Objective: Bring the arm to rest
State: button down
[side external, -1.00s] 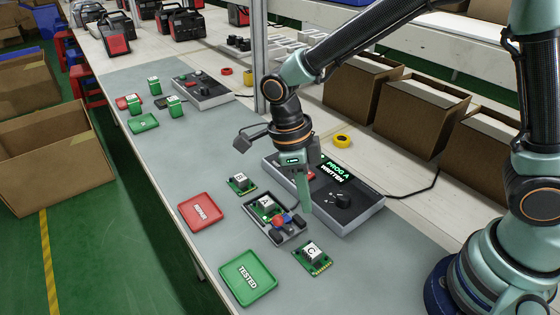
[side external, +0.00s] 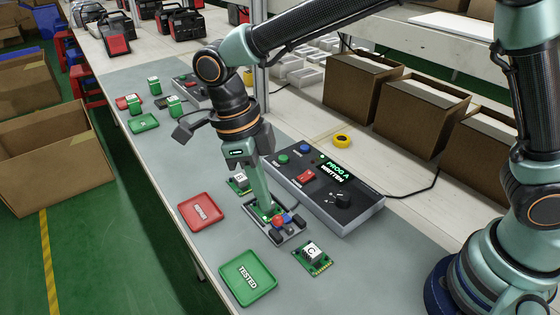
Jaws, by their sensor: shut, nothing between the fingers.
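My gripper (side external: 265,208) is shut and points down over the small grey fixture (side external: 291,240). Its fingers hide most of the green board lying in the fixture; I cannot tell whether they touch it. A red and a blue part (side external: 288,218) sit at the fixture beside the fingertips. The grey control box (side external: 325,190) stands to the right, with a green and a blue button, a red switch, a black knob and a display reading "PROG.A WRITTEN" (side external: 338,171).
A partly hidden green board (side external: 238,184) lies behind the fixture, and board C (side external: 312,257) lies in front. A red tray (side external: 201,212) and a green "TESTED" tray (side external: 248,278) are to the left. Yellow tape (side external: 342,140) and cardboard boxes (side external: 420,115) stand behind.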

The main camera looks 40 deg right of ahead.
jog(key=s+d+r+n+t, duration=0.2)
jog(key=d+r+n+t, duration=0.2)
jog(key=d+n, duration=0.7)
jog(key=s+d+r+n+t+y, duration=0.1)
jog(key=d+r+n+t, duration=0.2)
jog(key=d+n, duration=0.9)
notch_tip(320, 180, up, 2)
jog(key=n, duration=0.3)
jog(key=shift+s+d+t+y, duration=0.15)
jog(key=shift+s+t+y, duration=0.15)
jog(key=shift+s+t, duration=0.1)
